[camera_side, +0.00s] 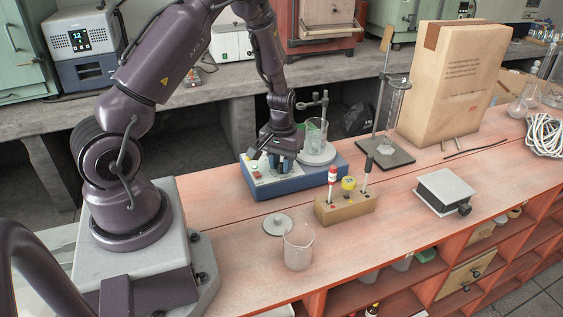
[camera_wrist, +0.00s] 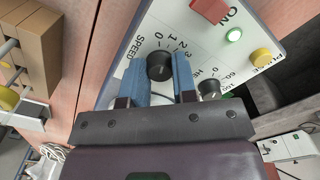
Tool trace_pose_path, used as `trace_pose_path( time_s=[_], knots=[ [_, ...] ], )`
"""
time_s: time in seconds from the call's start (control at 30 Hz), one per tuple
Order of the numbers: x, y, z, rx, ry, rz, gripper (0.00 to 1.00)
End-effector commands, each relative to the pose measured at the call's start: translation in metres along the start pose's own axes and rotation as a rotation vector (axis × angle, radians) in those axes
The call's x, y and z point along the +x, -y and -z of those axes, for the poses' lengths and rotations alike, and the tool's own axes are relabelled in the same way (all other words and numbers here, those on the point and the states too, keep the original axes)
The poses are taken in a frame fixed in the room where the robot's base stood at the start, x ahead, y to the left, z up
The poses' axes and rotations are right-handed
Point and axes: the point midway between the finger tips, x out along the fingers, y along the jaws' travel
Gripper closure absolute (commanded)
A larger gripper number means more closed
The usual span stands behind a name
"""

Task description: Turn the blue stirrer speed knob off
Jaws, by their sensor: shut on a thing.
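The blue stirrer (camera_side: 310,181) sits on the bench with its sloped white panel (camera_wrist: 190,35) facing my wrist camera. Its black speed knob (camera_wrist: 159,66) is beside the printed word SPEED and a numbered scale showing 0, 1, 2 and more. My gripper (camera_wrist: 158,80) has its two blue fingers on either side of this knob and is shut on it. The knob's pointer setting is too small to tell. In the side view, my gripper (camera_side: 280,163) reaches down onto the panel and hides the knob.
A second dark knob (camera_wrist: 209,88) is close to the right finger. A red switch (camera_wrist: 210,10), lit green lamp (camera_wrist: 234,35) and yellow button (camera_wrist: 261,57) share the panel. A glass beaker (camera_side: 316,136) stands on the stirrer's plate. A wooden pen block (camera_side: 345,207) is in front.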

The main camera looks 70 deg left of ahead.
Motion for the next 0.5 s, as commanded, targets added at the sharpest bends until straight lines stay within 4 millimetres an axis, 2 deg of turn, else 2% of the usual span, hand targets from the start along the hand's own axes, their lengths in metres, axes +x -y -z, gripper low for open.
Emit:
trace_pose_path(
  time_s=[0.2,0.5],
  knots=[
    [-0.0013,-0.0004,-0.0001,-0.134,0.001,-0.001,0.98],
    [-0.0014,-0.0002,0.0000,-0.228,0.001,-0.001,0.98]
  ],
)
